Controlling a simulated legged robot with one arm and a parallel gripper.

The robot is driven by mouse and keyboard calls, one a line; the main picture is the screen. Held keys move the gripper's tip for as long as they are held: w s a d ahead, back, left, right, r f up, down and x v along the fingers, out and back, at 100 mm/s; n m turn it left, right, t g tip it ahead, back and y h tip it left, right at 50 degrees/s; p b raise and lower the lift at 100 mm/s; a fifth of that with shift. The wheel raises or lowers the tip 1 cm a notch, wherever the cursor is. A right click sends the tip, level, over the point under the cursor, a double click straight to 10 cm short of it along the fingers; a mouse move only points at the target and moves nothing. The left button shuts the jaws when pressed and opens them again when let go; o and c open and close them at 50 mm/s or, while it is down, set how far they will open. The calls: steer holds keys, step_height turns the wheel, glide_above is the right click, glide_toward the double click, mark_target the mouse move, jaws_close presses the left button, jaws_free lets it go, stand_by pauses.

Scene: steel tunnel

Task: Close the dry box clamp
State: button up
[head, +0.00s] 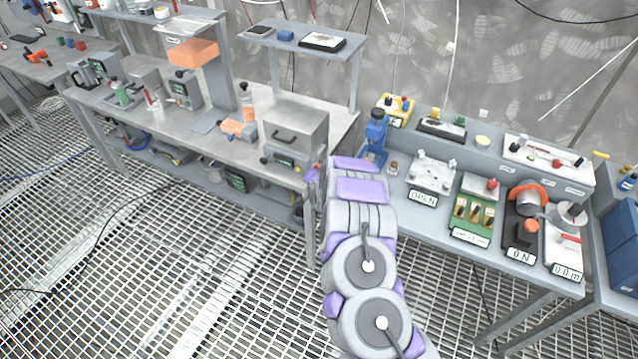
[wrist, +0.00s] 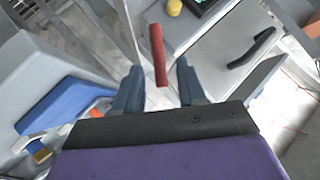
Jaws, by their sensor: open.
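A grey box (head: 295,130) with a dark handle, which looks like the dry box, stands at the right end of the left bench in the head view. The wrist view shows a pale box face (wrist: 215,30) with a black handle (wrist: 252,50) on the right. A red bar (wrist: 158,55), which looks like the clamp's lever, stands out ahead of my gripper (wrist: 158,85). My gripper is open. The bar's near end shows between the two blue-grey fingertips; I cannot tell whether they touch.
The right bench (head: 470,250) carries a blue device (head: 375,135), a green board (head: 472,215) and labelled fixtures close to my arm. A raised shelf (head: 300,40) stands behind the grey box. The grating floor (head: 200,280) at left is largely clear.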

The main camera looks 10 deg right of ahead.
steer(key=p+v, duration=0.1)
steer(key=v, duration=1.1)
steer(key=shift+s+a, duration=0.15)
steer(key=shift+s, duration=0.05)
steer(key=shift+c, duration=0.2)
